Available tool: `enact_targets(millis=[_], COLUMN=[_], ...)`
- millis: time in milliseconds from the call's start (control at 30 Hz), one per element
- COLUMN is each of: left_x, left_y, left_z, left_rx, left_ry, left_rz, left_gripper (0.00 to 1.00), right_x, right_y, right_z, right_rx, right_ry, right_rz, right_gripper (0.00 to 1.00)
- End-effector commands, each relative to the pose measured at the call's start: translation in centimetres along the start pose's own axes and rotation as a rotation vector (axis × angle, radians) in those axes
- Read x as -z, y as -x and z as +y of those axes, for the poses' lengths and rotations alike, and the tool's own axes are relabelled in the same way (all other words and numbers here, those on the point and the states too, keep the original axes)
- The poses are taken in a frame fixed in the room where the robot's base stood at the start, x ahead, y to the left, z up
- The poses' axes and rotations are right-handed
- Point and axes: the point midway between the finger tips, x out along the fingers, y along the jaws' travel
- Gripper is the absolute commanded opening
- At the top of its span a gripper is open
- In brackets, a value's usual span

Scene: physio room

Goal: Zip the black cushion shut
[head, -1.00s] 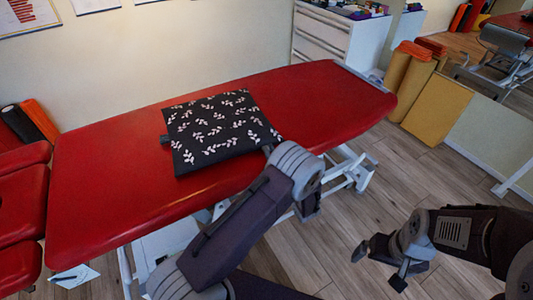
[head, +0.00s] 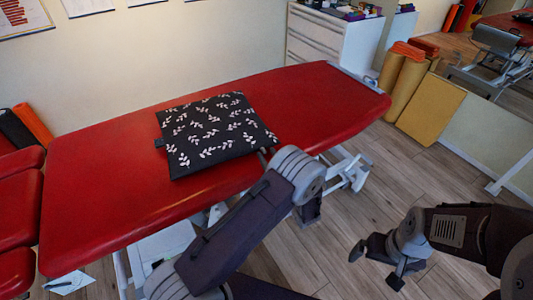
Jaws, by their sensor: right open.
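The black cushion (head: 212,133) with a pale leaf pattern lies flat on the red treatment table. A small dark tab (head: 159,143) sticks out at its left edge. I cannot make out the zip or its slider. My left gripper (head: 264,156) is at the cushion's near right corner, mostly hidden behind my own wrist; its fingers cannot be made out, nor whether they touch the cushion. My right gripper (head: 376,265) is open and empty, over the floor to the right, well away from the table.
The red table (head: 100,185) has bare room on both sides of the cushion. A white drawer cabinet (head: 330,45) stands behind it. Yellow rolls and a yellow block (head: 431,109) stand at right. Red padded seats (head: 18,205) are at the left edge.

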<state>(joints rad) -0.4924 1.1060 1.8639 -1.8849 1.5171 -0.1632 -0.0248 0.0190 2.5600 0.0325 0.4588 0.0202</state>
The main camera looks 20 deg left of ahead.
Motion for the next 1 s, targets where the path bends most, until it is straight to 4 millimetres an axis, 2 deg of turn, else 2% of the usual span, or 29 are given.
enact_targets(millis=[200, 400, 900, 967, 1000], left_x=[-0.1, 0.0, 0.0, -0.3, -1.4], left_y=[5.0, 7.3, 7.3, 6.5, 5.5], left_z=[-0.2, -0.1, 0.1, 0.7, 1.1], left_rx=[0.007, 0.003, -0.002, -0.027, -0.058], left_ry=[-0.001, -0.001, 0.000, 0.008, 0.037], left_rz=[0.000, 0.000, 0.000, -0.001, -0.005], left_gripper=[0.35, 0.35, 0.35, 0.35, 0.35], right_x=[0.1, 0.1, 0.1, 0.1, 0.1], right_y=[0.7, 0.9, 0.9, 0.9, 0.9], right_z=[0.0, 0.0, 0.0, 0.0, 0.0], right_rx=[0.000, 0.000, 0.000, 0.000, 0.000], right_ry=[0.000, 0.000, 0.000, 0.000, 0.000], right_rz=[0.000, 0.000, 0.000, 0.000, 0.000], right_gripper=[1.00, 1.00, 1.00, 1.00, 1.00])
